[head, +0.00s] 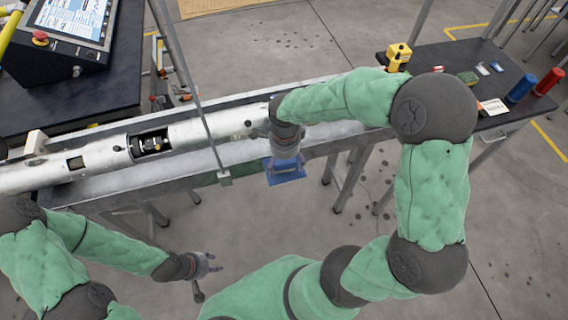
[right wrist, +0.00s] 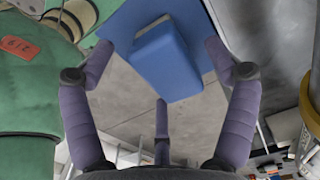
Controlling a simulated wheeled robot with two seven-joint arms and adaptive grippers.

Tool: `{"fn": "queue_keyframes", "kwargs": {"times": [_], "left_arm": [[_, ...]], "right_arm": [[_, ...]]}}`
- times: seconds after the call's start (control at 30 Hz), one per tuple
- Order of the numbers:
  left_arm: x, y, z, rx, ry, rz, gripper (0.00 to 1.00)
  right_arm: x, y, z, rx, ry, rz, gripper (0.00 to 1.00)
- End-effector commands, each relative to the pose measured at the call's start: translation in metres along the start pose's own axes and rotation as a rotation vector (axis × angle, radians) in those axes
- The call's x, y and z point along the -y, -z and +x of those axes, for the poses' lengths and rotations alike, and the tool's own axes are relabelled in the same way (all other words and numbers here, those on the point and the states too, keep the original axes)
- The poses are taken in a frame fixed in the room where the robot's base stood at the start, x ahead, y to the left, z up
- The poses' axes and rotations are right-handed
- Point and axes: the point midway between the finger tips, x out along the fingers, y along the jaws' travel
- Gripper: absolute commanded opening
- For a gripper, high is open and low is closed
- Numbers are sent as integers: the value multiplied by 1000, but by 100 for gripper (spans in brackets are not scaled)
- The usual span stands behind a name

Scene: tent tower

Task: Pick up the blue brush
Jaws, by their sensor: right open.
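The blue brush (right wrist: 168,60) is a blue block with a pale strip along one edge, in the upper middle of the right wrist view. It lies against a flat blue panel (right wrist: 122,22). In the head view the brush (head: 286,167) shows just below my right gripper (head: 287,156), at the trough's near edge. My right gripper also shows in the right wrist view (right wrist: 160,85), its fingers spread on both sides of the brush and apart from it. My left gripper (head: 213,264) is low in the head view, away from the brush, its fingers apart and empty.
A long metal trough (head: 100,190) holds a pale tube (head: 185,133). A thin upright post (head: 190,80) stands left of my right gripper. A dark table (head: 440,62) at right carries a yellow device (head: 398,56), blue cylinder (head: 522,88) and red cylinder (head: 549,81). A control console (head: 65,40) stands upper left.

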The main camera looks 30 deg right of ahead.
Motion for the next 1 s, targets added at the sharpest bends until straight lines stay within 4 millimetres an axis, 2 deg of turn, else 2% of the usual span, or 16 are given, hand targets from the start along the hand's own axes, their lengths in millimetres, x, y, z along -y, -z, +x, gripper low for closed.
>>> {"fn": "queue_keyframes", "kwargs": {"times": [0.23, 0.27, 0.47, 0.5, 0.87, 1.0], "left_arm": [[0, 0, 1, 0, 0, 0, 40], [0, 0, 1, 0, 0, 0, 40], [0, 0, 1, 0, 0, 0, 40], [0, 0, 1, 0, 0, 0, 40], [0, 0, 1, 0, 0, 0, 40], [0, 0, -1, 0, 0, 0, 40]], "right_arm": [[1, 0, 4, 1, 3, 0, 87], [1, 0, 4, 1, 3, 0, 84], [1, 0, 4, 1, 2, 0, 28], [1, 0, 4, 1, 2, 0, 25], [1, 0, 3, 1, 2, 0, 25], [1, 0, -3, 1, 2, 0, 25]]}}
